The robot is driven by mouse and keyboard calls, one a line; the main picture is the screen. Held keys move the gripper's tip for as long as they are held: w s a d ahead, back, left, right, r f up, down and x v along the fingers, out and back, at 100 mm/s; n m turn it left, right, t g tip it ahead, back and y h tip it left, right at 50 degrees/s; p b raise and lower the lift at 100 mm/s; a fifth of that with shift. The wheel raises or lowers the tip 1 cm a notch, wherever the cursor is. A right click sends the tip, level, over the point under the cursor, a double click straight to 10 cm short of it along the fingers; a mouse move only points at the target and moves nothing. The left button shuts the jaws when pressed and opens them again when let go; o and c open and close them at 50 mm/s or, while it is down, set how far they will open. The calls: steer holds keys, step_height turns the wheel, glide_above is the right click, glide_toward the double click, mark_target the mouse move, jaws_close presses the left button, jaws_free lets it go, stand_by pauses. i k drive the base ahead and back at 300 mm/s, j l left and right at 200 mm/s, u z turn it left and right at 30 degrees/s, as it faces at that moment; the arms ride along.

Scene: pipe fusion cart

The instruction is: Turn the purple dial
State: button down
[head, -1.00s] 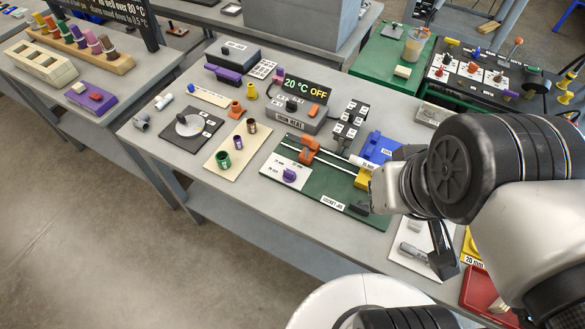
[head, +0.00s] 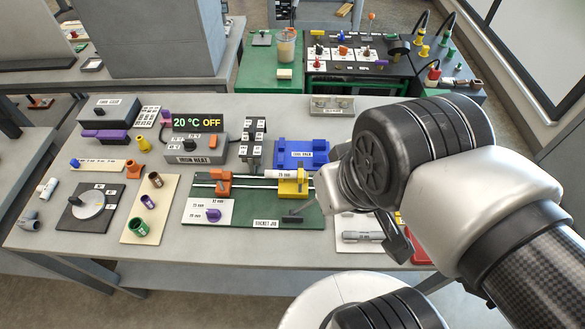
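The purple dial (head: 213,215) sits on a white label plate (head: 196,219) at the left front of the green socket jig board (head: 265,210). Size labels such as 25 mm and 32 mm are printed around it. My gripper (head: 398,243) is at the end of my arm, right of the jig, well apart from the dial. It is mostly hidden behind my wrist. Only a dark part of it shows, so I cannot tell whether it is open or shut.
The jig carries an orange clamp (head: 220,184) and a yellow clamp (head: 290,186) on rails. Behind stand an iron heat unit (head: 196,150) reading 20 °C OFF and a blue block (head: 304,154). A beige plate (head: 143,222) with coloured sockets lies left. The front table strip is clear.

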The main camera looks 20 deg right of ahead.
mark_target(213, 216)
steer(key=i+j, duration=0.15)
steer(key=j, duration=0.25)
steer(key=i+j, duration=0.15)
steer(key=j, duration=0.25)
steer(key=i+j, duration=0.1)
steer(key=j, duration=0.25)
